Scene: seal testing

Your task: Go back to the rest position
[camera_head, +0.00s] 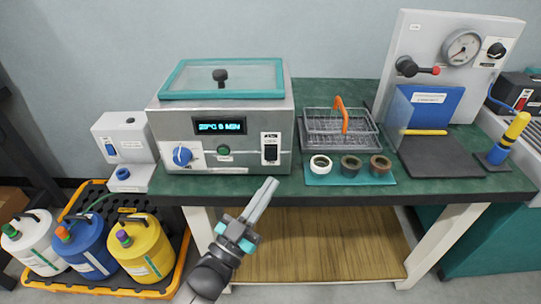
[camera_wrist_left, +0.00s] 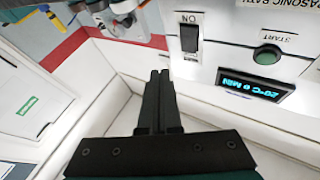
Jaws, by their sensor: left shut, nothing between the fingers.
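My left gripper (camera_head: 270,184) is shut and empty, in front of the bench's front edge and just below the bath unit. In the left wrist view its dark fingers (camera_wrist_left: 160,80) lie together with nothing between them. The bath unit (camera_head: 180,155) is a metal box with a teal-framed glass lid (camera_head: 250,79), which is closed. Its lit display (camera_head: 219,126) shows a temperature and minutes. In the left wrist view the display (camera_wrist_left: 252,85), a green button (camera_wrist_left: 267,55) and a black switch (camera_wrist_left: 189,38) appear upside down. My right gripper is not in view.
Right of the bath stand a wire basket (camera_head: 318,122) with an orange handle and several ring-shaped parts on a teal mat (camera_head: 333,180). A gauge panel (camera_head: 441,40) stands at the right. Jugs (camera_head: 147,254) stand in a yellow-edged tray (camera_head: 148,291) at lower left.

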